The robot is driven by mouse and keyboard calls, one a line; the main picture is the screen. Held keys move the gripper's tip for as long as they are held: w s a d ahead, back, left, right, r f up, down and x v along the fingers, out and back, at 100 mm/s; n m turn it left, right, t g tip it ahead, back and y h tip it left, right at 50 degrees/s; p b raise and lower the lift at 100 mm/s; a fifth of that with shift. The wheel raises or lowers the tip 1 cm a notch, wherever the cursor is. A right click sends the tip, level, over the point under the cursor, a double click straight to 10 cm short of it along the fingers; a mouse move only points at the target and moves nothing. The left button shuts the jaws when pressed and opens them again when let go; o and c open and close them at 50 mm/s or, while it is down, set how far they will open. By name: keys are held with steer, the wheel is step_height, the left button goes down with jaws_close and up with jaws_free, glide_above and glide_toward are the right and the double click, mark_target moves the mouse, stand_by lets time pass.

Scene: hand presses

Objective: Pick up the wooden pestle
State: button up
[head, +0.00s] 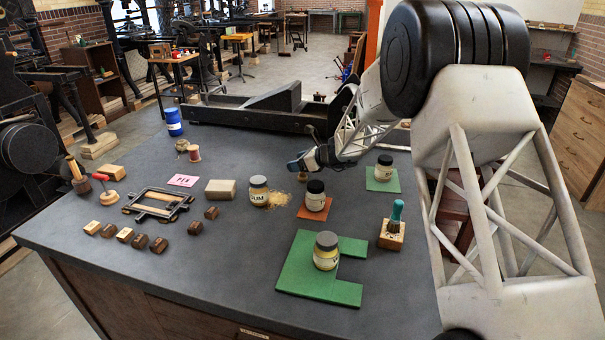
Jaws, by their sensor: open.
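My gripper (293,165) is above the back middle of the dark table, behind the jars. Its dark, blue-tipped fingers are small in the head view. It is open, with nothing visible held in it. A small tan-brown piece (303,177) shows just below the gripper and is mostly hidden by it; I cannot tell whether it is the wooden pestle or whether the fingers touch it. I cannot tell which of these is the pestle.
Other jars stand on an orange card (315,206) and a green card (383,180). A long black frame (262,112) lies behind.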

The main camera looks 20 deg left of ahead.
steer(key=c, duration=1.1)
steer(key=shift+r, duration=5)
